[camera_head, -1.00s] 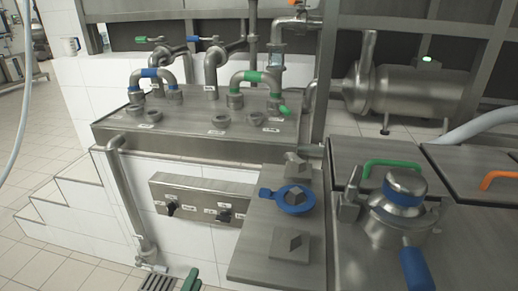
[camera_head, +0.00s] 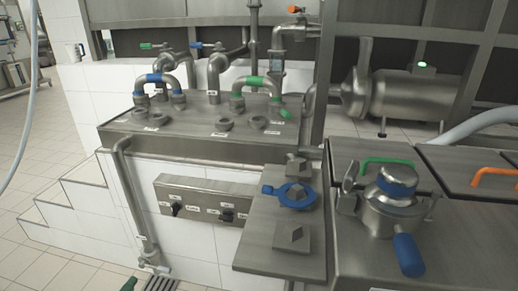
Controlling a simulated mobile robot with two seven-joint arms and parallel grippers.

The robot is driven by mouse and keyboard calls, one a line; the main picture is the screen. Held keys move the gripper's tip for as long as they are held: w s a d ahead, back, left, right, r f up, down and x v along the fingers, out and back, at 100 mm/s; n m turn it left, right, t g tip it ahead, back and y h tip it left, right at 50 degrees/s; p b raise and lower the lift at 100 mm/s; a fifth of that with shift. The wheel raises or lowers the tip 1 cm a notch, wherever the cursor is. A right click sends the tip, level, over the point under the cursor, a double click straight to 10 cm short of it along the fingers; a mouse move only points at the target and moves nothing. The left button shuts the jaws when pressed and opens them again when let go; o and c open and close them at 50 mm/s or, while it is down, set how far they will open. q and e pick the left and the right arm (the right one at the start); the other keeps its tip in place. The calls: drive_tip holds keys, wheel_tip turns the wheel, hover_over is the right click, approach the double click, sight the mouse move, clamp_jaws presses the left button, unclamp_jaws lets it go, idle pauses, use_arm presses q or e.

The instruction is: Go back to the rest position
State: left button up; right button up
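My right gripper is out of view.
A steel counter with pipes (camera_head: 205,135) stands behind a switch panel (camera_head: 205,203). A side plate (camera_head: 262,250) carries a blue ring (camera_head: 268,189). A lidded steel vessel (camera_head: 385,215) with a blue handle (camera_head: 408,256) stands right. White steps (camera_head: 60,205) and open floor lie left.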

use_arm(q)
drive_tip(key=s+d+f+m+g, duration=0.1)
drive_tip(key=s+f+m+g, duration=0.35)
drive_tip(key=s, duration=0.65)
drive_tip(key=s+d+f+m+g, duration=0.1)
drive_tip(key=s+f+m+g, duration=0.1)
drive_tip(key=s+f+m, duration=0.55)
drive_tip(key=s+f+m+g+y, duration=0.15)
drive_tip(key=s+m+g, duration=0.4)
drive_tip(key=s, duration=2.25)
drive_tip(key=d+n+t, duration=0.1)
drive_tip(key=d+n, duration=0.4)
drive_tip(key=d, duration=0.4)
drive_tip(key=w+r+t+p, duration=0.1)
drive_tip(key=w+r+p, duration=0.2)
drive_tip(key=r+p, duration=1)
drive_tip(key=w+r+t+p, duration=0.2)
drive_tip(key=w+r+p, duration=0.2)
drive_tip(key=r+p, duration=0.9)
drive_tip(key=shift+w+d+r+p, duration=0.25)
drive_tip(key=shift+d+p, duration=0.15)
drive_tip(key=shift+p, duration=0.4)
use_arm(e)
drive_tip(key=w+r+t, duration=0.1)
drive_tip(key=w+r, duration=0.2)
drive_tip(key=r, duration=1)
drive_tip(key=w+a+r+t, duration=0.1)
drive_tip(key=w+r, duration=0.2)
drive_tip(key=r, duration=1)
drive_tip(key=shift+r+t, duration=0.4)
